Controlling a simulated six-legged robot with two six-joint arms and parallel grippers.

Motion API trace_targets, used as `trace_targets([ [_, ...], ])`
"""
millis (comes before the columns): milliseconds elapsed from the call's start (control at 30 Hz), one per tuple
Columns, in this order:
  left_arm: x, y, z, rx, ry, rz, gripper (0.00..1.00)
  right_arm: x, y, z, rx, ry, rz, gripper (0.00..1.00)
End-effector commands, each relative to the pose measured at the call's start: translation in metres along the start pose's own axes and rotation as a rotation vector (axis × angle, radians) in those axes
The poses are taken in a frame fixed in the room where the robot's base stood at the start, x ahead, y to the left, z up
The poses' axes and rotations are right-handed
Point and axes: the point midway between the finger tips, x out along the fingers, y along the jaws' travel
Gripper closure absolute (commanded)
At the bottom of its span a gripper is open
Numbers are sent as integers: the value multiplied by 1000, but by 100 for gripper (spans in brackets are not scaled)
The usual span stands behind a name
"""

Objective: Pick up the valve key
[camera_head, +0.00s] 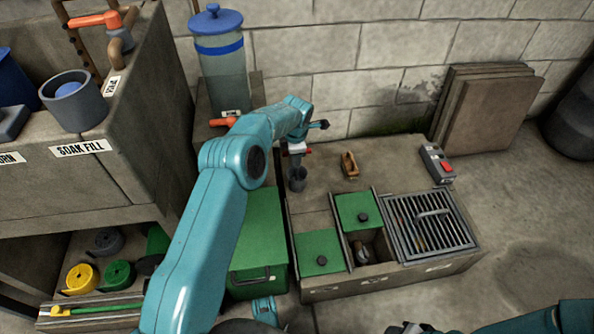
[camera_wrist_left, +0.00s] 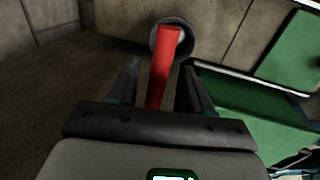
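The valve key appears to be the red bar (camera_wrist_left: 164,68) in the left wrist view, with its far end over a round grey cup (camera_wrist_left: 184,32). In the head view, red ends (camera_head: 308,151) show under my left wrist, above the same grey cup (camera_head: 297,180) on the pit top. My left gripper (camera_wrist_left: 160,64) is open, with one finger on each side of the red bar and gaps between. The key's lower part is hidden. Of my right arm, only a link and dark parts (camera_head: 410,328) show at the bottom edge; its fingers cannot be made out.
The pit box has green lids (camera_head: 320,252), an open compartment (camera_head: 378,268) and a metal grate (camera_head: 431,222). A wooden item (camera_head: 349,164) and a grey box with a red button (camera_head: 436,163) stand on top. A blue-lidded canister (camera_head: 220,70) stands behind my left arm.

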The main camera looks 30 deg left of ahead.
Motion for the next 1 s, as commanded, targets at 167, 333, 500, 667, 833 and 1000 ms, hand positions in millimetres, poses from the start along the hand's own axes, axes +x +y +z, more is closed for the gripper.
trace_targets([
  [167, 0, 0, 0, 0, 0, 0, 100, 0, 0, 0, 0, -1, 0, 57],
  [333, 0, 0, 0, 0, 0, 2, 100, 0, 0, 0, 0, -1, 0, 57],
  [500, -1, 1, 0, 0, -1, 3, 100, 0, 0, 0, 1, -1, 0, 57],
  [667, -16, 5, 0, 0, -2, 6, 100, -7, -2, 3, 3, -12, 0, 57],
  [833, -62, 14, 1, -1, -3, 10, 100, -27, -9, 12, 11, -48, 2, 57],
  [1000, -115, 24, 1, -1, -3, 8, 100, -46, -16, 22, 12, -83, 2, 57],
])
